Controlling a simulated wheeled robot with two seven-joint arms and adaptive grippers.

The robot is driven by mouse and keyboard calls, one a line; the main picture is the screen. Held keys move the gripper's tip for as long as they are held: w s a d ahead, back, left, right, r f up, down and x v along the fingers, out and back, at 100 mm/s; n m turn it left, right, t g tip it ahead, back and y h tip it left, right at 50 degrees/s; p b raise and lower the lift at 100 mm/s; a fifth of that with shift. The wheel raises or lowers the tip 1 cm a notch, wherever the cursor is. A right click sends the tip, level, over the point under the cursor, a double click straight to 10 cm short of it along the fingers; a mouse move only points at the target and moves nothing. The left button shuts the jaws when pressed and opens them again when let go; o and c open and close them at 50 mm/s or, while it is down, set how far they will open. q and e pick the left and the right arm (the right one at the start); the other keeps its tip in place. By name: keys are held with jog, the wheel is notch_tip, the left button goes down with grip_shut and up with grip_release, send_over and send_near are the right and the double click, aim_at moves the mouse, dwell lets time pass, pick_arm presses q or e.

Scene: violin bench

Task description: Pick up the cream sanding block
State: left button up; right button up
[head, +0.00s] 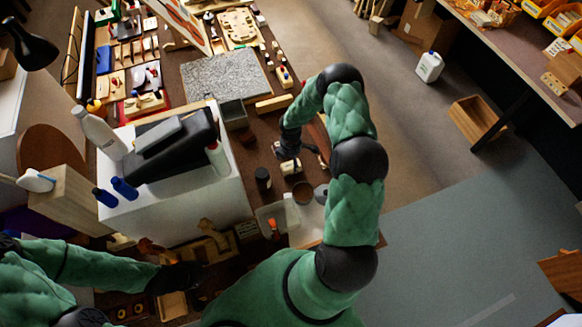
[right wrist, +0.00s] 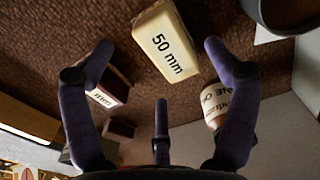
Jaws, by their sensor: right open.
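A cream block printed "50 mm" (right wrist: 168,42) lies on the brown bench top in the right wrist view. It is between and beyond the spread fingertips of my right gripper (right wrist: 158,46), which is open and empty. In the head view my right gripper (head: 290,153) points down over the bench and largely hides what is under it. Another long cream block (head: 273,103) lies beside the grey slab, farther up the bench. My left gripper (head: 180,278) is low over the near part of the bench; its dark fingers are too unclear to judge.
A dark red box (right wrist: 110,90) and a labelled bottle (right wrist: 216,100) flank the block. A dark round container (right wrist: 285,12) is at upper right. In the head view, a dark jar (head: 262,178) and a brown bowl (head: 303,192) stand close by; a white cabinet (head: 190,205) is left.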

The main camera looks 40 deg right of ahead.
aim_at(290, 163)
jog(key=shift+a+f, duration=0.15)
jog(key=shift+f, duration=1.7)
jog(key=c, duration=1.3)
jog(key=shift+r, duration=0.45)
notch_tip(290, 163, up, 2)
jog(key=shift+r, duration=0.25)
jog(key=s+a+r+b, duration=0.1)
jog(key=s+a+r, duration=0.6)
jog(key=s+r, duration=0.2)
jog(key=shift+s+a+r, duration=0.35)
jog(key=shift+s+a, duration=0.05)
jog(key=shift+s, duration=0.95)
